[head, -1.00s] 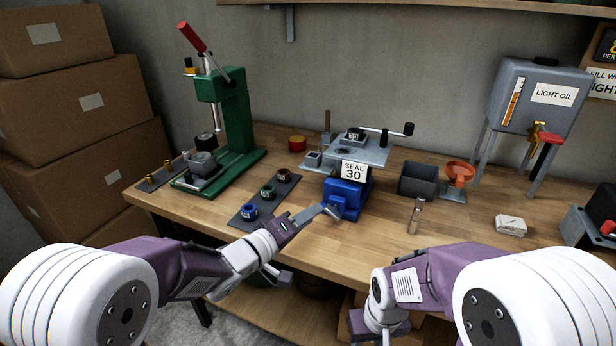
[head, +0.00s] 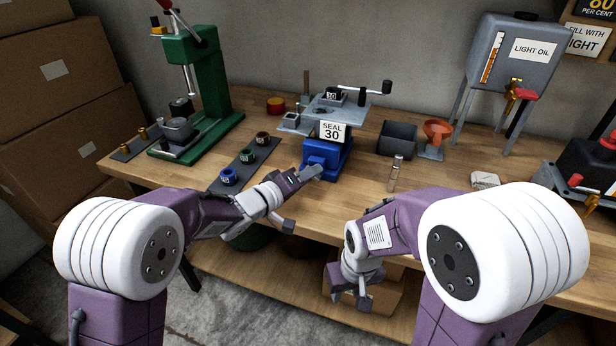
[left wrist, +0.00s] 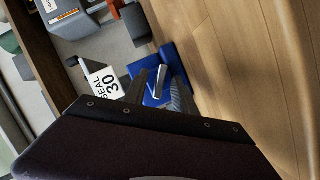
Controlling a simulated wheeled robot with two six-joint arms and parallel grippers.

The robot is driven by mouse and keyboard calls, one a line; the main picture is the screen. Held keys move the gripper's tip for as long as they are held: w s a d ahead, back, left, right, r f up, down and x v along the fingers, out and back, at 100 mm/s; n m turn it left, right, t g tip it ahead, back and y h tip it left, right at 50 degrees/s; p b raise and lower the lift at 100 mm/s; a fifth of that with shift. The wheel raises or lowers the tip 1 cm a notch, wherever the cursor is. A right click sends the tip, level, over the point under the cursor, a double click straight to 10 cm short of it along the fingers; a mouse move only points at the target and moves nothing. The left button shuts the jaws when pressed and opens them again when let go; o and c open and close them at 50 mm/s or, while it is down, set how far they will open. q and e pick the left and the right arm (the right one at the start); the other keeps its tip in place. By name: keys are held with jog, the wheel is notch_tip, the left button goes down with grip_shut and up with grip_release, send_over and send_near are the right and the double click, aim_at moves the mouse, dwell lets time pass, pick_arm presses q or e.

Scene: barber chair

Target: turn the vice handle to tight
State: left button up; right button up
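The blue vice (head: 333,153) stands near the table's front edge, below a grey plate (head: 340,110) and a "SEAL 30" sign (head: 332,132). In the left wrist view the vice (left wrist: 176,62) lies just ahead of my left gripper (left wrist: 160,84). A pale grey bar, which looks like the vice handle (left wrist: 160,80), shows between its two spread fingers. I cannot tell whether they touch it. In the head view my left gripper (head: 312,173) is at the vice's front, covering the handle there. My right gripper (head: 350,299) hangs low in front of the table, apparently open and empty.
A crank arm (head: 365,89) sticks out above the plate. A dark bin (head: 397,138), an orange funnel (head: 437,132) and a small bottle (head: 395,174) stand right of the vice. A mat with rings (head: 245,165) and a green press (head: 205,75) are left.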

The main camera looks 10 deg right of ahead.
pick_arm(q)
grip_shut()
jog(key=shift+r, duration=0.1)
jog(key=shift+r+m+y+p, duration=0.1)
jog(key=shift+m+y+p, duration=0.2)
jog(key=shift+m+p, duration=0.35)
jog(key=shift+m+y, duration=0.4)
jog(key=shift+m, duration=0.25)
jog(key=shift+s+d+f+m+t+y+b, duration=0.1)
jog(key=shift+f+m+t+y+b, duration=0.15)
jog(key=shift+m+y+b, duration=0.3)
jog(key=m+y+b, duration=0.1)
jog(key=m+b, duration=0.1)
jog(key=b, duration=0.5)
jog(key=m+t+y+b, duration=0.1)
jog(key=m+b, duration=0.1)
jog(key=b, duration=0.6)
jog(key=shift+d+t, duration=0.1)
jog(key=shift+t, duration=0.15)
jog(key=shift+r+b, duration=0.2)
jog(key=shift+b, duration=0.45)
